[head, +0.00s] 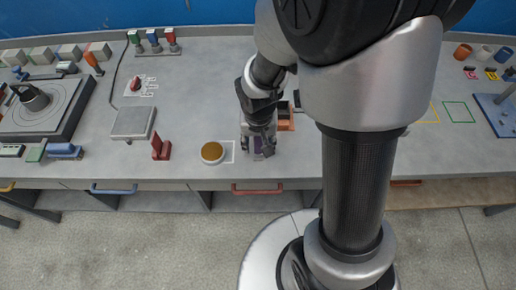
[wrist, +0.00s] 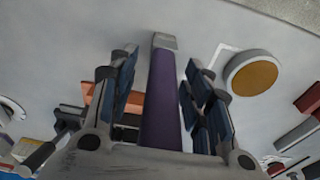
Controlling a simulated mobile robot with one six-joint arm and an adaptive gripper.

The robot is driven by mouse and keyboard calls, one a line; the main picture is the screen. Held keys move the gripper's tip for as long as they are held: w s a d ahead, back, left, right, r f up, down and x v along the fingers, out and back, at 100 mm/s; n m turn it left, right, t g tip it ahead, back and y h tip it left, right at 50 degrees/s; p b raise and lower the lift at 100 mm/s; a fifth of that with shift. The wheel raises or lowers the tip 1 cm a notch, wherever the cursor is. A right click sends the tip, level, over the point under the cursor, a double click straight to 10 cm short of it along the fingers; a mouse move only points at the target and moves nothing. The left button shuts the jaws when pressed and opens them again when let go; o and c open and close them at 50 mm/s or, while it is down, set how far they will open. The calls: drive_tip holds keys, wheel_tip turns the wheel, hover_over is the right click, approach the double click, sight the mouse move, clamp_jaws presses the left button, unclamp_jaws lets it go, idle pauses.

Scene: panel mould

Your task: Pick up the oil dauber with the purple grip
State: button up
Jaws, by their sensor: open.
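The oil dauber with the purple grip (wrist: 161,100) stretches up the middle of the wrist view, with a pale grey end piece (wrist: 164,41) at its far end. My gripper (wrist: 160,62) is open, with its dark blue-padded fingers on both sides of the purple grip. A gap shows between the fingers and the grip on each side. In the head view my gripper (head: 258,150) is low over the bench near the front edge, and a bit of purple (head: 267,154) shows beside it. The near end of the dauber is hidden by my gripper's body in the wrist view.
A round white dish with an amber filling (head: 212,152) stands just left of my gripper. An orange-brown block (head: 285,117) is behind it on the right. A dark red stand (head: 161,148) and a grey square plate (head: 133,123) are further left. Bench between dish and stand is clear.

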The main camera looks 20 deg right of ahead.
drive_tip(key=shift+c, duration=0.4)
clamp_jaws()
